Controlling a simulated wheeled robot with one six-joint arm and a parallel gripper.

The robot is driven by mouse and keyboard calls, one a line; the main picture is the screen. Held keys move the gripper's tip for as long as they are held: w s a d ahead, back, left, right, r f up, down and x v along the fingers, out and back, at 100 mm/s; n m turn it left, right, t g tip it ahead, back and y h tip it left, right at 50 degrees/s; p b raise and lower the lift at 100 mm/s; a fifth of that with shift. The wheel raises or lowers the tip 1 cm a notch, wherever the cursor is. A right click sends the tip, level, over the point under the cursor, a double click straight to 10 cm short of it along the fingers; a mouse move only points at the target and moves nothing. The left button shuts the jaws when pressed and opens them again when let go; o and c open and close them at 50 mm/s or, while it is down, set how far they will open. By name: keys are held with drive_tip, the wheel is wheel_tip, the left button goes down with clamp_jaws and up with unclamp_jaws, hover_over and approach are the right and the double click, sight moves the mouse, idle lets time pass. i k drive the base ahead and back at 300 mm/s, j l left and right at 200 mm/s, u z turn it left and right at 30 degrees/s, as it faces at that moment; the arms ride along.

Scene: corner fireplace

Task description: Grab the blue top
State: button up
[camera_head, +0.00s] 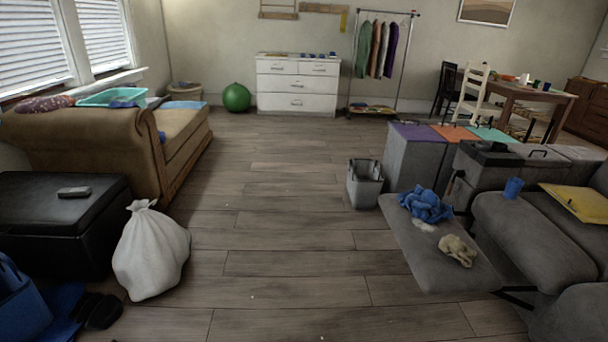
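A crumpled blue cloth that looks like the blue top (425,206) lies on the raised footrest (425,255) of the grey recliner at the right. It is bunched up, so its shape cannot be made out. A small white item (422,226) lies just in front of it, and a beige crumpled or plush item (458,250) lies nearer on the same footrest. My gripper is not in view.
Open wood floor (290,230) runs up the middle. A grey bin (365,187) stands left of the footrest's far end. A white sack (151,252) and black ottoman (62,215) stand at left. A blue cup (513,187) sits on the recliner.

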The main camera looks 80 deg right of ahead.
sight(424, 204)
drive_tip(key=z, duration=3.25)
drive_tip(key=i+j+z, duration=0.15)
drive_tip(key=i+j, duration=0.3)
drive_tip(key=i+j+z, duration=0.15)
drive_tip(key=i+j, duration=0.4)
drive_tip(key=i+j+z, duration=0.15)
drive_tip(key=i+j, duration=0.4)
drive_tip(key=i+j+z, duration=0.15)
drive_tip(key=i+j, duration=0.35)
drive_tip(key=j, duration=0.25)
